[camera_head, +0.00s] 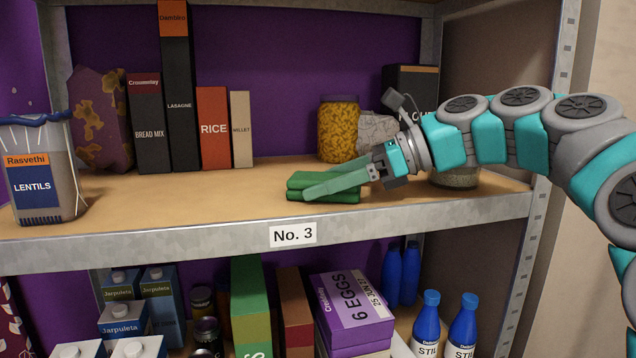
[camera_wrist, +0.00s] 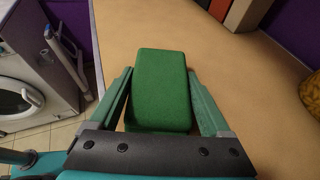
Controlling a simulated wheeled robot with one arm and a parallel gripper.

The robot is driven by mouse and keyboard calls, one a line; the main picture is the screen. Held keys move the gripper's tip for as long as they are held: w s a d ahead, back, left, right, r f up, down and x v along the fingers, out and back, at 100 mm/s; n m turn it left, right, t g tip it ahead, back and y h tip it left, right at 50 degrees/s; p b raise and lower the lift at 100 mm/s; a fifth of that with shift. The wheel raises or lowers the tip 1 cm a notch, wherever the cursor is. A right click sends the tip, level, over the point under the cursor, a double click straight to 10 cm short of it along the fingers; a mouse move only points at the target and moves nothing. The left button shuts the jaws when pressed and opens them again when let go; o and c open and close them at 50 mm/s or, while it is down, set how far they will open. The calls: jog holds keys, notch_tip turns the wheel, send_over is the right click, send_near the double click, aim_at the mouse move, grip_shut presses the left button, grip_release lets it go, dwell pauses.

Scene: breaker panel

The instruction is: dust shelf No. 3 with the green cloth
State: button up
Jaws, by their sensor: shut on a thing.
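The green cloth (camera_head: 325,188) is a folded block on the board of shelf No. 3 (camera_head: 238,200), near its front edge and above the white "No. 3" label (camera_head: 293,234). My gripper (camera_head: 335,186) reaches in from the right and is shut on the cloth. In the wrist view the cloth (camera_wrist: 160,88) sits between my two fingers (camera_wrist: 162,100), with the shelf surface close below it. Whether the cloth presses on the board along its whole underside cannot be told.
Behind stand a pasta jar (camera_head: 339,128), a millet box (camera_head: 241,129), a rice box (camera_head: 213,127), a lasagne box (camera_head: 178,100) and a bread mix box (camera_head: 148,125). A lentils bag (camera_head: 38,180) stands at the left front. A jar (camera_head: 455,177) is partly hidden under my arm. Bare board lies left of the cloth.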

aim_at(271, 202)
jog(key=shift+w+d+f, duration=0.1)
jog(key=shift+w+d, duration=0.1)
jog(key=shift+d, duration=0.6)
jog(key=shift+w+d, duration=0.2)
jog(key=shift+d, duration=0.55)
jog(key=shift+s+a+f, duration=0.1)
jog(key=shift+s+a, duration=0.1)
jog(key=shift+a, duration=0.6)
jog(key=shift+s+a, duration=0.2)
jog(key=shift+a, duration=0.55)
jog(key=shift+s+a+f, duration=0.1)
jog(key=shift+s+a, duration=0.1)
jog(key=shift+a, duration=0.6)
jog(key=shift+s+a+r, duration=0.1)
jog(key=shift+s+a, duration=0.15)
jog(key=shift+a, duration=0.85)
jog(key=shift+s+a+r, duration=0.1)
jog(key=shift+s+a, duration=0.2)
jog(key=shift+a, duration=0.85)
jog(key=shift+s+a+r, duration=0.1)
jog(key=shift+s+a, duration=0.15)
jog(key=shift+a, duration=0.85)
